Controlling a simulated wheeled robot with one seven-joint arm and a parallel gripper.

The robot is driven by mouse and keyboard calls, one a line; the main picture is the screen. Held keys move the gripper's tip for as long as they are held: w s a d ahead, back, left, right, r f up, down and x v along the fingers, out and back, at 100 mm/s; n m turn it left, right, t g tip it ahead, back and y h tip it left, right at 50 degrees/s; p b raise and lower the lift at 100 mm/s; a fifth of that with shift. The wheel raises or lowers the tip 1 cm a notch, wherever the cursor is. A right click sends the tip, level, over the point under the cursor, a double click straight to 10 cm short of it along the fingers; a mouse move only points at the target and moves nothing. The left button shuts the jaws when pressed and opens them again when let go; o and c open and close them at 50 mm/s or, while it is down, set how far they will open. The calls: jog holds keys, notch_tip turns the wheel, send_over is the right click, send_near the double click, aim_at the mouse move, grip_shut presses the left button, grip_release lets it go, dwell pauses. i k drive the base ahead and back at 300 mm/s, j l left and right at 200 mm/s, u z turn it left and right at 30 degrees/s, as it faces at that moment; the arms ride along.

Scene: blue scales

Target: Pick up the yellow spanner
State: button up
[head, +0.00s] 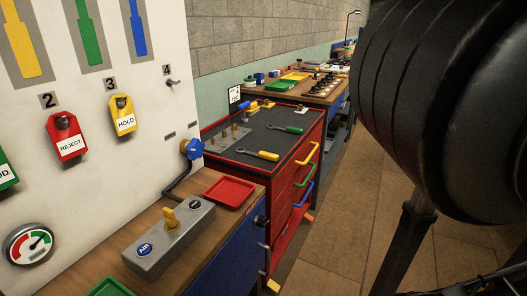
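A spanner with a yellow handle (264,155) lies flat on the dark top of the red tool cabinet (312,140), near its front edge. A green-handled tool (288,129) lies behind it on the same top. Nothing covers the yellow spanner. My gripper cannot be made out in this view. A large black ribbed form, which looks like part of my arm, fills the upper right, well to the right of the spanner.
A grey box with a yellow knob (170,217) and a red tray (229,192) stand on the nearer bench. A white panel with hanging tags rises at left. A wooden bench (322,90) stands beyond the cabinet. Tiled floor (335,250) is open right of the cabinet.

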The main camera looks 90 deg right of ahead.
aim_at(271, 157)
jog(key=l+z, duration=0.2)
jog(key=z, duration=1.7)
